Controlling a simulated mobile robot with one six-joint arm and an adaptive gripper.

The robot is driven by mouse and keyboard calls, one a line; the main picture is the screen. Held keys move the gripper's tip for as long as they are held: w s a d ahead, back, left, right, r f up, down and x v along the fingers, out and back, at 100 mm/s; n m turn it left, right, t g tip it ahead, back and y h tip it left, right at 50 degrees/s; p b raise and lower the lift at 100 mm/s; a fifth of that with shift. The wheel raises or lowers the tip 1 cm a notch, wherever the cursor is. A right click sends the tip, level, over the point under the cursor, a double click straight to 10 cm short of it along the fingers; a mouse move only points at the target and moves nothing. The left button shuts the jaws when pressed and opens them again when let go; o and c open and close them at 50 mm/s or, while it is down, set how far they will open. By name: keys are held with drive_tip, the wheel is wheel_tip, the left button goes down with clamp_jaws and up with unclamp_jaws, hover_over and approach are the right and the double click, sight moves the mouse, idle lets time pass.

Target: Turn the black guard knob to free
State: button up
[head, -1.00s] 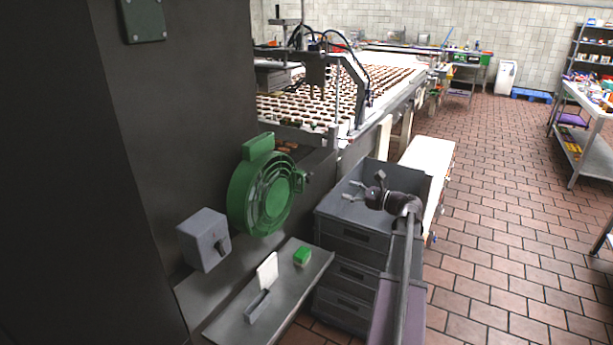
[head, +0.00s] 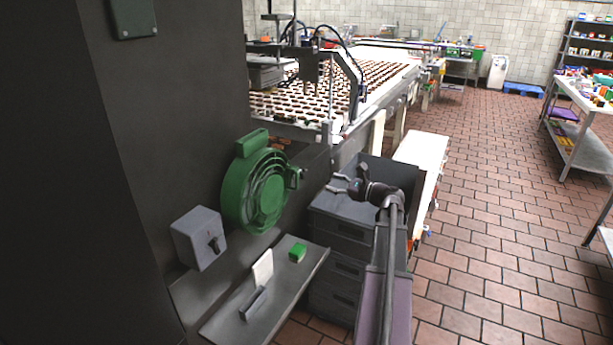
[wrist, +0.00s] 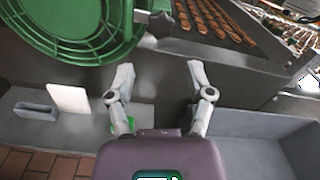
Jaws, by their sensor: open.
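The round green guard (head: 262,190) is on the dark machine wall, with a handle-like block on its upper left. A small black guard knob (head: 296,178) sits at its right edge; it also shows in the wrist view (wrist: 160,23). Its exact setting is too small to read. My gripper (head: 335,184) is open and empty, right of the knob and apart from it. In the wrist view my gripper (wrist: 160,68) has its two fingers spread, with the knob beyond and above the gap between them.
A grey box (head: 199,239) with a dark switch is on the wall below left of the guard. A grey shelf (head: 283,300) below holds a white card (head: 263,268) and a green block (head: 298,252). Grey crates (head: 335,232) stand under my arm. A conveyor (head: 350,125) lies behind.

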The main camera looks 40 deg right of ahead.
sight(306, 175)
drive_tip(key=x, duration=1)
drive_tip(key=shift+w, duration=0.25)
drive_tip(key=c, duration=0.9)
